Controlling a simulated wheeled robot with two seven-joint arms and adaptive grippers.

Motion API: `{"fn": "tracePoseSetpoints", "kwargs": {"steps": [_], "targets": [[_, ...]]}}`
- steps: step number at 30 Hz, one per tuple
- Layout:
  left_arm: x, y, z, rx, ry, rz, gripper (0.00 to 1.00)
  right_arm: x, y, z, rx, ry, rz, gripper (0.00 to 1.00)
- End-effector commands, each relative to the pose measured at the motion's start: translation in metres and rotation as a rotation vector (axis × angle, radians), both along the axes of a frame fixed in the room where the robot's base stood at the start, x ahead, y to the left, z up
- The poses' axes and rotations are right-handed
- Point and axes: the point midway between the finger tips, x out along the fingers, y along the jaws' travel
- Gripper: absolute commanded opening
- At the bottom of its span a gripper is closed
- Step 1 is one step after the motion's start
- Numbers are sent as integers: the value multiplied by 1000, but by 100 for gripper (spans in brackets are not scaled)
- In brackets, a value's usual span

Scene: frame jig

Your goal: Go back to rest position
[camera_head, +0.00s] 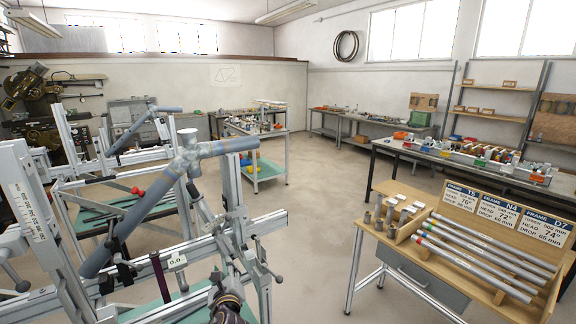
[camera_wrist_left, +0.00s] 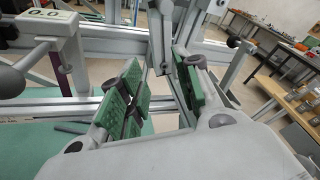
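My left gripper (camera_head: 226,284) is low in front of the jig in the head view, at the bottom centre, partly blended with the jig's parts. In the left wrist view its green-padded fingers (camera_wrist_left: 160,85) stand apart with nothing held between them. The frame jig (camera_head: 180,255) is a grey metal stand. It carries blue-grey tubes (camera_head: 138,215), joined near the top and slanting. Jig rails and posts stand just beyond the fingers in the wrist view; I cannot tell the exact gap. My right gripper is not in view.
A wooden-topped bench (camera_head: 385,190) with tubes, small fittings and label cards stands at the right. A second jig (camera_head: 130,150) stands behind at the left. A trolley (camera_head: 270,170) and long workbenches (camera_head: 480,165) are farther back. The floor (camera_head: 310,220) between is clear.

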Motion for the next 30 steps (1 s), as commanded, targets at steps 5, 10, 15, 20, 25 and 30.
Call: {"fn": "tracePoseSetpoints", "kwargs": {"steps": [5,10,15,20,25,30], "targets": [[-1,-5,-86,-168,90,-4,33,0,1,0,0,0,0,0],[-13,-7,-164,-334,174,20,33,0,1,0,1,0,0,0],[-35,-6,-240,-505,254,72,33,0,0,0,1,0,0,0],[-64,-4,-308,-664,326,145,33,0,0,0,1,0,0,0],[-104,1,-376,-828,394,250,33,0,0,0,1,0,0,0],[-152,7,-438,-988,451,381,33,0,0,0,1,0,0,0]]}}
